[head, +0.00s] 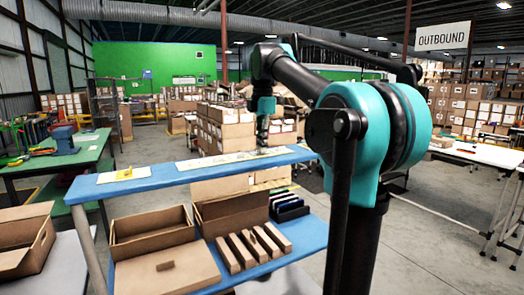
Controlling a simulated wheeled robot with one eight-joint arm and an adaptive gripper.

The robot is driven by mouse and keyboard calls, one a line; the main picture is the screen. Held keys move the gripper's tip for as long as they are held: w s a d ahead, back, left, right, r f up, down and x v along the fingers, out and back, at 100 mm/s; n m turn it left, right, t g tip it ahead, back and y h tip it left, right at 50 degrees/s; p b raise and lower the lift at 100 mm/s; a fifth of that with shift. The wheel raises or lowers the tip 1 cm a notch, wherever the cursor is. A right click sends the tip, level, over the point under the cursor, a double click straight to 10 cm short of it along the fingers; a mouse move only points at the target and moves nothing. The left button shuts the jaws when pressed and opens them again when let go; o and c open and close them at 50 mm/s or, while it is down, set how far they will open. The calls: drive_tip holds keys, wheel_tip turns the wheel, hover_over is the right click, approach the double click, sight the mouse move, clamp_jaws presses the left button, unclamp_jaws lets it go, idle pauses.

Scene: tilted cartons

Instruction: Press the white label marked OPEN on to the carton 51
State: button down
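My gripper (262,142) hangs at the end of my teal and black arm, just above the blue upper shelf. It is small and dark here, and I cannot tell whether its fingers are open or shut or hold anything. Pale flat sheets (215,161) lie on the shelf to the left of and below the gripper; no print on them is readable, so I cannot pick out the label marked OPEN. Brown cartons stand below, one open (150,232) and another (232,214) to its right. No number 51 is readable on any carton.
The blue upper shelf (160,180) also bears a pale sheet with a small yellow item (124,173). Narrow brown boxes (252,247) and dark-edged items (287,206) sit on the lower blue shelf. A green-topped table (75,157) stands left. Floor at right (440,240) is clear.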

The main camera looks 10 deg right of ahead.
wheel_tip(320, 180, up, 7)
idle(1.8)
drive_tip(key=shift+s, duration=0.1)
